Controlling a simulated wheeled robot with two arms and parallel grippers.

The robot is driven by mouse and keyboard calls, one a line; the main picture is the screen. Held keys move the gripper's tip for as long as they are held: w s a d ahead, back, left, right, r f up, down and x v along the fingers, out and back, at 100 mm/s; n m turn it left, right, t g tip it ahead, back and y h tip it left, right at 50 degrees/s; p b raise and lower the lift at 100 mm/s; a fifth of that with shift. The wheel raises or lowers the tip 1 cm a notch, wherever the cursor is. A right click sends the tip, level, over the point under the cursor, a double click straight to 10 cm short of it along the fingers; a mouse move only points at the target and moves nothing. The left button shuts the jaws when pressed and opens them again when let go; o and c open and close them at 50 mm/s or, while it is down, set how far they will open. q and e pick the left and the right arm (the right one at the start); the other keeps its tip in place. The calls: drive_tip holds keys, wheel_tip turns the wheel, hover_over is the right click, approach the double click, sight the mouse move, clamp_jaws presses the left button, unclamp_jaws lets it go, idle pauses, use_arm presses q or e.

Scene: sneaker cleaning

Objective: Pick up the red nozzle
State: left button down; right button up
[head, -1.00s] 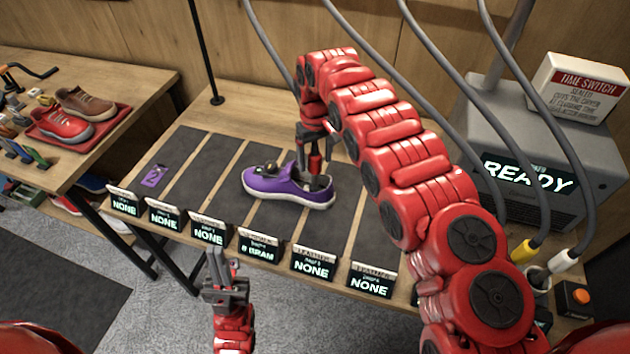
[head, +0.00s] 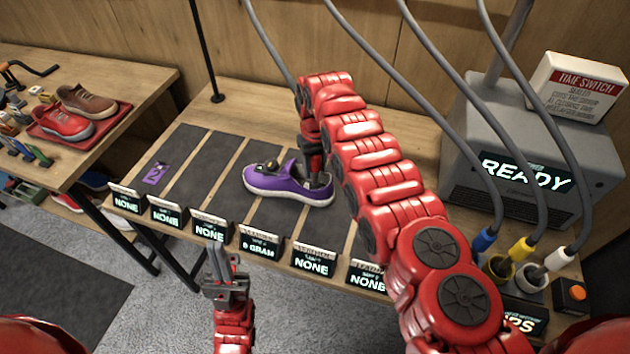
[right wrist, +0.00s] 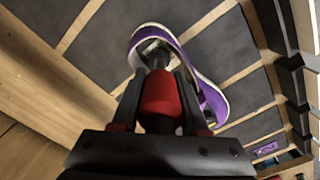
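The red nozzle (right wrist: 158,95) is between the two fingers of my right gripper (right wrist: 157,75) in the right wrist view, and they appear closed around it. Its dark end points toward the purple shoe (right wrist: 216,100). I cannot tell whether the nozzle touches the shoe.
Blue (head: 485,240), yellow (head: 522,248) and white (head: 562,258) hose ends stand in cups at the right. A grey machine (head: 535,170) reads READY. Small signs (head: 208,228) line the table's front edge. Dark mat strips left of the shoe are mostly clear.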

clamp_jaws()
idle(0.9)
